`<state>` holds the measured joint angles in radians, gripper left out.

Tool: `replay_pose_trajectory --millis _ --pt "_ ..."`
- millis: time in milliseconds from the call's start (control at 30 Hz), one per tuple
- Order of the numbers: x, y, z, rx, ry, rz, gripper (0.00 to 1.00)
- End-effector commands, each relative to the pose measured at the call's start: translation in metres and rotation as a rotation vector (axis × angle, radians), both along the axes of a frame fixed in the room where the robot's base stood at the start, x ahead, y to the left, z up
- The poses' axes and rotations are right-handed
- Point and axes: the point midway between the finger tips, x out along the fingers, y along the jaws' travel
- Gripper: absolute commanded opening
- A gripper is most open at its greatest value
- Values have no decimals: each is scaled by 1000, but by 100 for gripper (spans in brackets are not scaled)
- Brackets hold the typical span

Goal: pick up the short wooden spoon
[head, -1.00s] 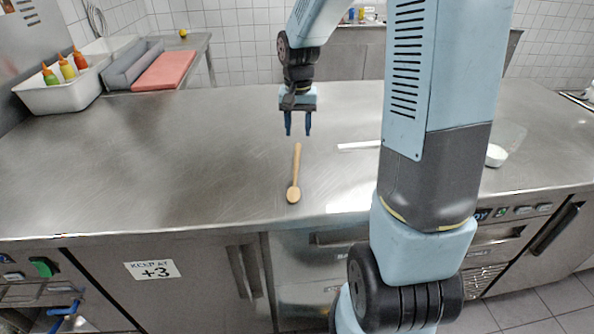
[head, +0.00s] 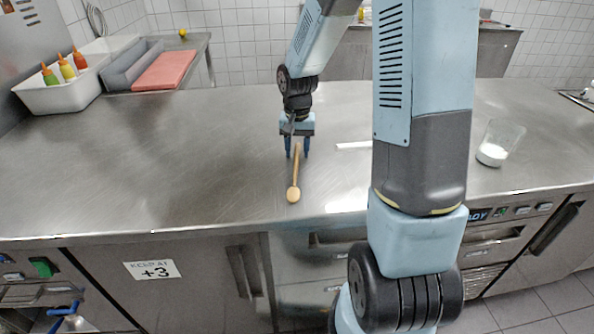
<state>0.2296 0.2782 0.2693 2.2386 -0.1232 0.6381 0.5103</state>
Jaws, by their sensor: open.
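The short wooden spoon (head: 294,188) lies on the steel counter in the head view, its bowl towards the front edge and its handle pointing away. My gripper (head: 297,154) is open and low over the handle's far end. One finger is on each side of the handle, with the handle showing between them. I cannot tell whether the fingertips touch the counter.
A glass with white contents (head: 492,154) stands on the counter to the right, beyond my arm. A white bin (head: 62,97) with several sauce bottles is at the back left, near a red board (head: 164,71). The left of the counter (head: 130,165) is clear.

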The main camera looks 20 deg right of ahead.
Motion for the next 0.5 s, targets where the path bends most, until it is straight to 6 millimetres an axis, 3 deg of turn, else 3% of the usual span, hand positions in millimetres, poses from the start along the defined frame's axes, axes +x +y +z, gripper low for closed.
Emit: replay_pose_trajectory --millis 333,500 --pt "0 0 -1 0 0 -1 44" --pt "0 0 -1 0 0 -1 29"
